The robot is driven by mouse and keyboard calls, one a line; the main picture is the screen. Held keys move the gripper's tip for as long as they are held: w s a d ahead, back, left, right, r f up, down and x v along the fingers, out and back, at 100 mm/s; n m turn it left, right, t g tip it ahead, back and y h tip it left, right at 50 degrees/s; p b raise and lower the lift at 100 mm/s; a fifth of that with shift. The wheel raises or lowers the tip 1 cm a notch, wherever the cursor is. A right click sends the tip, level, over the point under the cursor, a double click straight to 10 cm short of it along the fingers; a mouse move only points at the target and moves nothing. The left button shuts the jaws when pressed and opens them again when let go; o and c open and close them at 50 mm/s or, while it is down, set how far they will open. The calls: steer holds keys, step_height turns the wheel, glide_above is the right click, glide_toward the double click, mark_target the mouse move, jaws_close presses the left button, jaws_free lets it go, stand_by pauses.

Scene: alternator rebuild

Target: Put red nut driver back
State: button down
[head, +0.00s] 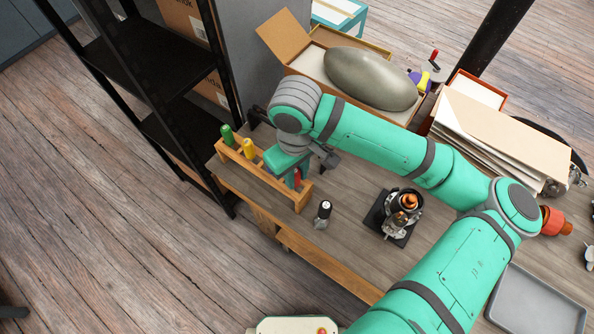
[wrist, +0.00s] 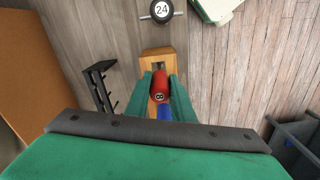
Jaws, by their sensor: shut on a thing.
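The red nut driver (head: 298,178) is upright at the near right end of the wooden rack (head: 301,202). My gripper (wrist: 160,88) is shut on its red handle, with one green finger on each side. The handle (wrist: 160,84) shows its end marked 8 in the wrist view. The rack's end (wrist: 148,53), with a dark opening, shows just beyond it. The driver's shaft is hidden, so I cannot tell how deep it sits in the rack. Green (head: 227,135) and yellow (head: 248,148) drivers stand in the rack. A blue handle (wrist: 164,113) shows behind the red one.
A dark tool with a round top marked 24 (wrist: 161,11) stands near the rack's right end. A part on a black base (head: 397,235) is further right on the bench. A box with a grey-green oval object (head: 370,79) lies behind my arm. Black shelving (head: 165,130) stands left.

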stand_by(0.3)
steer(key=shift+f, duration=0.5)
steer(key=c, duration=1.5)
jaws_free()
steer(key=shift+o, duration=0.2)
step_height(320, 180, up, 15)
steer(key=shift+f, duration=0.1)
